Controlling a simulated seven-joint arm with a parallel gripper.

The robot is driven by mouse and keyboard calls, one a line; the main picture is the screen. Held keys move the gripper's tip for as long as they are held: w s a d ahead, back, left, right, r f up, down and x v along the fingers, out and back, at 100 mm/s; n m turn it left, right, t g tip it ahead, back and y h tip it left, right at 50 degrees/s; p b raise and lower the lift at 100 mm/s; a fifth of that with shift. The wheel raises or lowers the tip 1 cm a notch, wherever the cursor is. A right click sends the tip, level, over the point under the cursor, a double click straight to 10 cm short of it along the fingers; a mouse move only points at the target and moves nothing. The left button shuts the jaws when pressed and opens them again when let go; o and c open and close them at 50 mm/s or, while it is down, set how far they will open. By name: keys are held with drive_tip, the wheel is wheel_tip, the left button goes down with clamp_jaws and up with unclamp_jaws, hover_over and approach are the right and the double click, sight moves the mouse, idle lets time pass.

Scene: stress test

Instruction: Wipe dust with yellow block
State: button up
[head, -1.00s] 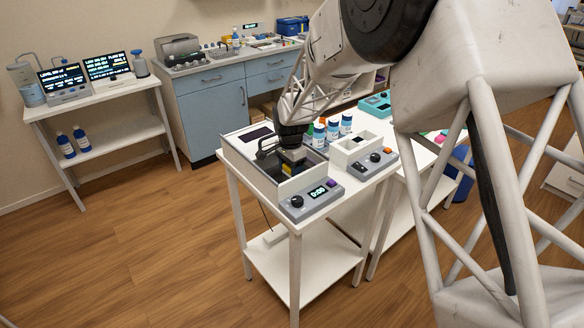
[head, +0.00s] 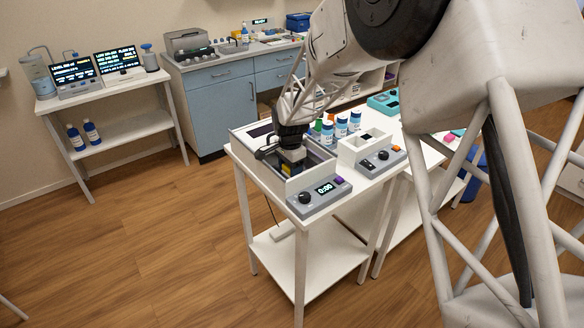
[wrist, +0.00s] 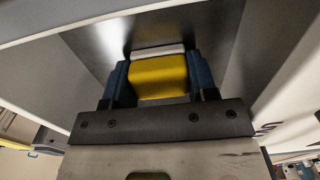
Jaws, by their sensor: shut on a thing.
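The yellow block (wrist: 159,77) is between the two fingers of my gripper (wrist: 160,82) in the wrist view. A pale strip shows along the block's far edge. In the head view my gripper (head: 291,160) points down into an open-topped box with a grey metal inside (head: 318,160), and a bit of the yellow block shows below it. The gripper is shut on the block. In the wrist view the block is close to the grey inner surface (wrist: 100,42); I cannot tell whether it touches. I cannot make out any dust.
The box has a front panel with a display and knob (head: 320,192). Several bottles with blue labels (head: 341,127) stand behind it. A white unit (head: 365,150) with a knob is to its right. A blue cabinet (head: 222,105) and a side table (head: 105,100) stand further back.

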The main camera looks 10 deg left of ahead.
drive_tip(key=shift+s+a+f, duration=0.1)
drive_tip(key=shift+s+f, duration=0.05)
drive_tip(key=shift+s, duration=0.05)
drive_tip(key=shift+s+a, duration=1.05)
drive_tip(key=shift+a, duration=0.05)
drive_tip(key=shift+r, duration=0.25)
drive_tip(key=shift+r, duration=2.95)
drive_tip(key=shift+r, duration=0.1)
drive_tip(key=shift+r, duration=1.4)
drive_tip(key=shift+w, duration=0.1)
